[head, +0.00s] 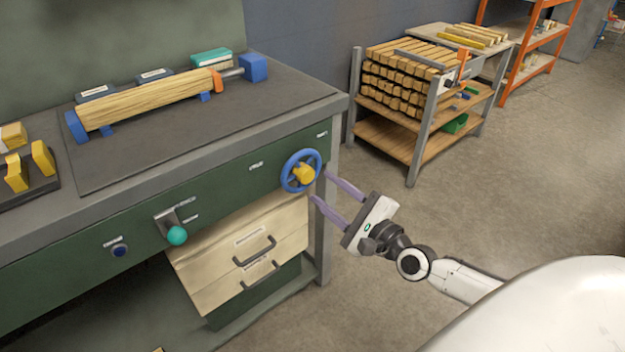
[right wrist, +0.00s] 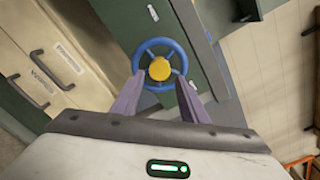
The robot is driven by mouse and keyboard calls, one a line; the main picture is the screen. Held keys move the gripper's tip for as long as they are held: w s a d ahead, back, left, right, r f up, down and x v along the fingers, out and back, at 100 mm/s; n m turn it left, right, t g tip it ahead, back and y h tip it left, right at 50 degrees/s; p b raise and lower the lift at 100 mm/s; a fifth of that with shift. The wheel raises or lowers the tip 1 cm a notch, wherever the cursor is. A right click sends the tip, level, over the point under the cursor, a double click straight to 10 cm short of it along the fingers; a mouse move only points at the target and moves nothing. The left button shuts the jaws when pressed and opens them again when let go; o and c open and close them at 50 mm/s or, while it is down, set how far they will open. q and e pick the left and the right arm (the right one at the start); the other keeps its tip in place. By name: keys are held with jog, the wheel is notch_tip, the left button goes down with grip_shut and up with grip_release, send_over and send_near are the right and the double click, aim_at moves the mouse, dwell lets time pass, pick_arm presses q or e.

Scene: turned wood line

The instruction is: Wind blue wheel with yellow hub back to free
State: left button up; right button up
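The blue wheel (head: 289,181) with a yellow hub (head: 303,175) is mounted on the green front panel of the bench, near its right end. My right gripper (head: 320,186) is open, with its two purple fingers pointing at the wheel from the right. In the right wrist view the wheel (right wrist: 160,44) lies ahead, with its yellow hub (right wrist: 160,69) between the two spread fingers (right wrist: 160,90). Nothing is held between them. I cannot tell whether the fingertips touch the rim. My left gripper does not show.
A lever with a teal knob (head: 177,235) and a dark blue button (head: 119,250) sit on the same panel. Wooden drawers (head: 240,255) stand below. A wood blank (head: 150,102) lies between blue supports on the bench. A rack of timber (head: 408,80) stands behind. Floor on the right is clear.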

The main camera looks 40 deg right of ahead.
aim_at(309, 177)
jog(key=shift+w+a, duration=0.15)
jog(key=shift+w, duration=1.25)
jog(key=shift+w+a, duration=0.1)
jog(key=shift+w, duration=1.25)
jog(key=shift+c, duration=0.5)
jog(key=c, duration=0.7)
